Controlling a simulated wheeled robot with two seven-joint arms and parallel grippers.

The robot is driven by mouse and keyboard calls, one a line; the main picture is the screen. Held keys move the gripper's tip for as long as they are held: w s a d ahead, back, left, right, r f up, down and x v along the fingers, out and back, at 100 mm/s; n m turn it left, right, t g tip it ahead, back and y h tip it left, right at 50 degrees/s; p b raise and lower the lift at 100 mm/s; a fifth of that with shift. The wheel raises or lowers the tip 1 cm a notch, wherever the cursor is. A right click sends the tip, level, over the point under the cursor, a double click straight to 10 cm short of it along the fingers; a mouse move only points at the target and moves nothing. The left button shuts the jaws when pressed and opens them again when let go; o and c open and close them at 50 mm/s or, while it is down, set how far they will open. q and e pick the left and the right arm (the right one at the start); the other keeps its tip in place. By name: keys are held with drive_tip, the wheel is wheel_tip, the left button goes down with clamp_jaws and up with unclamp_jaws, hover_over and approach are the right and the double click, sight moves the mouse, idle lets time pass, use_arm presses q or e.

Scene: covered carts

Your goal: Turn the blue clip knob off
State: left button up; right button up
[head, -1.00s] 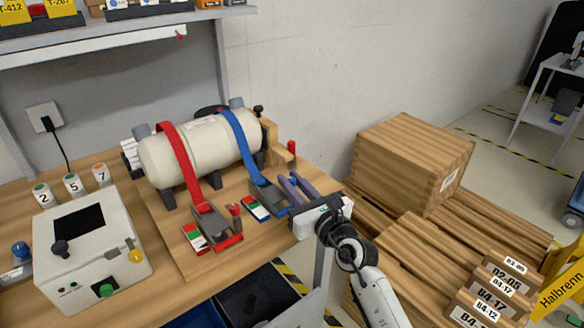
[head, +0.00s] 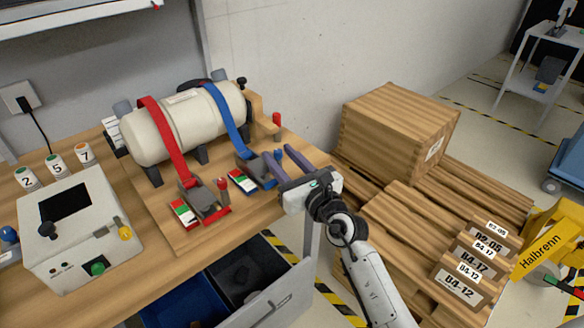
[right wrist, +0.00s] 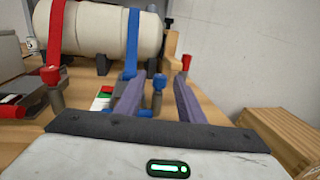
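The blue clip (head: 255,172) lies on the wooden board at the end of the blue strap (head: 230,110). Its red, white and green label (head: 241,181) is beside it. The small blue knob (head: 278,154) shows between the fingers of my right gripper (head: 279,150). In the right wrist view the blue knob (right wrist: 159,82) on its grey stem also appears between the two purple fingers, nearer the left one, with gaps on both sides. My right gripper is open and holds nothing. Part of the clip is hidden behind the left finger. My left gripper is not in view.
The red clip (head: 205,200) with its red lever is left of the blue one. The white tank (head: 180,125) stands behind. A red knob (right wrist: 186,62) is just beyond the right finger. A control box (head: 75,225) stands left; a drawer (head: 262,300) is below.

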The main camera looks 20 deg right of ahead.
drive_tip(key=s+d, duration=0.1)
drive_tip(key=s, duration=0.7)
drive_tip(key=shift+s+d, duration=0.25)
drive_tip(key=shift+s, duration=0.1)
drive_tip(key=s+a+f+m+g, duration=0.2)
drive_tip(key=s+f+m+g, duration=0.2)
drive_tip(key=s+f+m, duration=0.8)
drive_tip(key=s+a+f+m+g, duration=0.2)
drive_tip(key=s+f+m+g, duration=0.3)
drive_tip(key=s+f+m, duration=0.8)
wheel_tip(320, 180, down, 3)
drive_tip(key=m, duration=1.1)
drive_tip(key=shift+f+h, duration=0.15)
drive_tip(key=shift+h, duration=0.25)
